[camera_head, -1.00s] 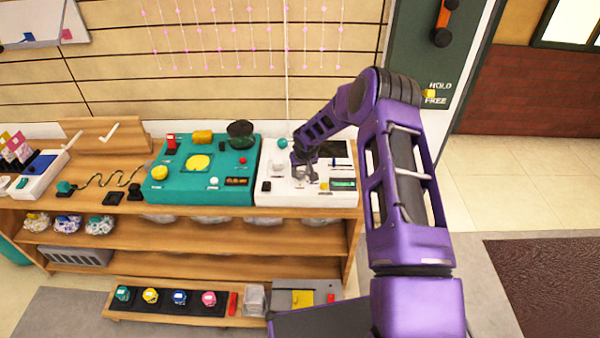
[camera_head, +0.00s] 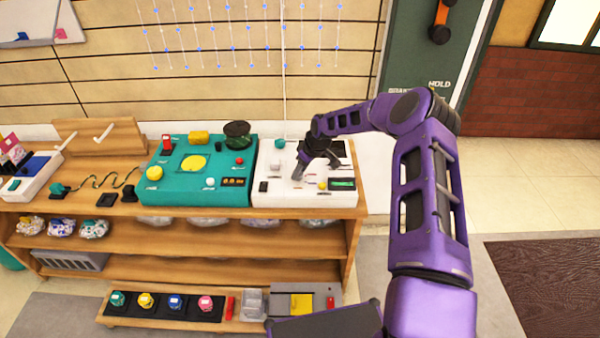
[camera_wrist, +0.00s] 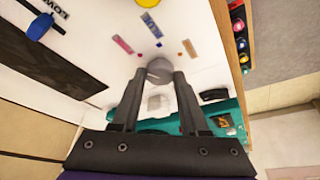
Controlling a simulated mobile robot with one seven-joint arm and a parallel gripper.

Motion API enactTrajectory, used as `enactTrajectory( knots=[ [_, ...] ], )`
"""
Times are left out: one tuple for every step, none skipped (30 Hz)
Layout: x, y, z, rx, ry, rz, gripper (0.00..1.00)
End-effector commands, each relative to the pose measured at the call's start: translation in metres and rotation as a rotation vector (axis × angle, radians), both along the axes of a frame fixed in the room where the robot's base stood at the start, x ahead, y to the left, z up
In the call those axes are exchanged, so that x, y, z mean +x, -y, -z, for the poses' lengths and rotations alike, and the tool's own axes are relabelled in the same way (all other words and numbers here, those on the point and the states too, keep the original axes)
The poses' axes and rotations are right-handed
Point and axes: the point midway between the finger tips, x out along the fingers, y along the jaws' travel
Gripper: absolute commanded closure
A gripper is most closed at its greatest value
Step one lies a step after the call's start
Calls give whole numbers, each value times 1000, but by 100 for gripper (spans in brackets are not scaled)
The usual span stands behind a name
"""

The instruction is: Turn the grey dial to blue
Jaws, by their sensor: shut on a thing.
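The grey dial (camera_wrist: 160,70) sits on the white panel (camera_wrist: 100,30) in the wrist view. A pink mark (camera_wrist: 122,45), a blue mark (camera_wrist: 152,25) and an orange mark (camera_wrist: 190,48) lie in an arc beyond it. My gripper (camera_wrist: 160,77) is shut on the dial, one finger on each side. In the head view my gripper (camera_head: 298,174) reaches down to the white panel (camera_head: 266,155), and the dial is hidden or too small to tell. Beads on the hanging strands (camera_head: 230,40) at the wall are blue.
A teal panel (camera_head: 165,200) with a yellow button, a dark green knob and other controls stands left of the white panel. A blue slider (camera_wrist: 40,27) and a white knob (camera_wrist: 158,103) are near my gripper. The wooden shelf (camera_head: 230,240) holds bags below.

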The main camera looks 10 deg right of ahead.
Motion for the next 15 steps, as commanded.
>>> enactTrajectory(
  knots=[
    [0,0,0,1,-1,-6,100],
    [0,0,0,0,-1,-9,100],
    [0,0,0,0,-1,-11,100],
    [0,0,0,0,-2,-12,100],
    [0,0,0,0,-1,-13,100],
    [0,0,0,0,-1,-14,100],
    [0,0,0,-1,-1,-15,100],
    [0,0,0,-1,-1,-15,100],
    [0,0,0,0,-1,-14,100],
    [0,0,0,0,-1,-14,100],
    [0,0,0,0,-1,-14,100],
    [0,0,0,0,-1,-14,100],
    [0,0,0,0,-1,-14,100],
    [0,0,0,0,-1,-14,100],
    [0,0,0,0,-1,-14,53]
  ],
)
